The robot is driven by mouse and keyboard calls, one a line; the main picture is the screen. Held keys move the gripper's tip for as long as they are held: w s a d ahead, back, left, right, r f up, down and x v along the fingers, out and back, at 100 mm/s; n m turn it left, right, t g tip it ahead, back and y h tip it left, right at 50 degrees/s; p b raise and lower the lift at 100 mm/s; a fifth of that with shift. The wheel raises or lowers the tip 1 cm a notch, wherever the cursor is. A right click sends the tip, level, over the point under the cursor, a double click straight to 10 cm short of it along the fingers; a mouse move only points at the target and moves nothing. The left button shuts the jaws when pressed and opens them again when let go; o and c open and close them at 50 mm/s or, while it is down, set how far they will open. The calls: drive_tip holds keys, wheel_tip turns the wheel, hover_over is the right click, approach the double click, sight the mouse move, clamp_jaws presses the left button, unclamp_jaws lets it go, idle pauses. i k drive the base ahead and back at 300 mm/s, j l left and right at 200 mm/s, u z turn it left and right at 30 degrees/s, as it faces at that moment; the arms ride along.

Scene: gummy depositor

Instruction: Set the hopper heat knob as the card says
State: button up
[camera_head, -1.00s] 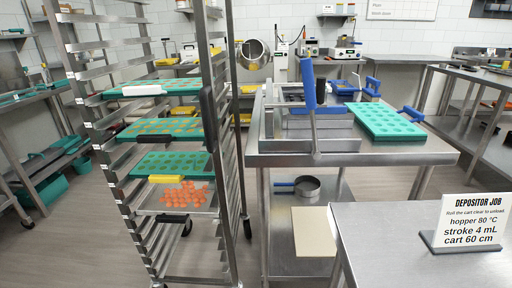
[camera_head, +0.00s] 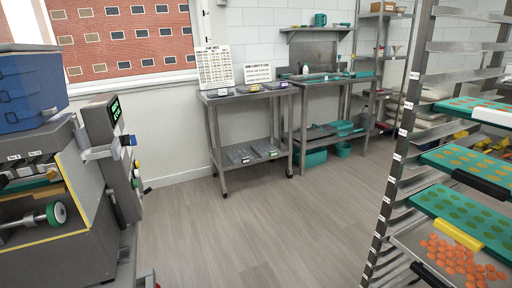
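The depositor (camera_head: 85,200) stands at the left edge, cut off by the frame. Its blue hopper (camera_head: 30,100) sits on top. A grey control box (camera_head: 103,125) with a small lit green display (camera_head: 115,108) is on its right side, seen nearly edge-on. Several small coloured knobs or buttons (camera_head: 136,165) stick out from the side of the box. I cannot tell which is the hopper heat knob or read its setting. A green-rimmed handwheel (camera_head: 57,213) is low on the front. The job card is not in view now. My gripper is not in view.
A tall rack cart (camera_head: 397,165) with teal mould trays and a tray of orange gummies stands at the right. Two steel tables (camera_head: 245,97) with cards and trays stand along the back wall. The grey floor (camera_head: 270,220) between depositor and rack is clear.

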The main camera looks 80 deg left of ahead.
sight(126, 140)
drive_tip(key=u, duration=3.95)
drive_tip(key=i+l, duration=0.1)
drive_tip(key=l, duration=1.65)
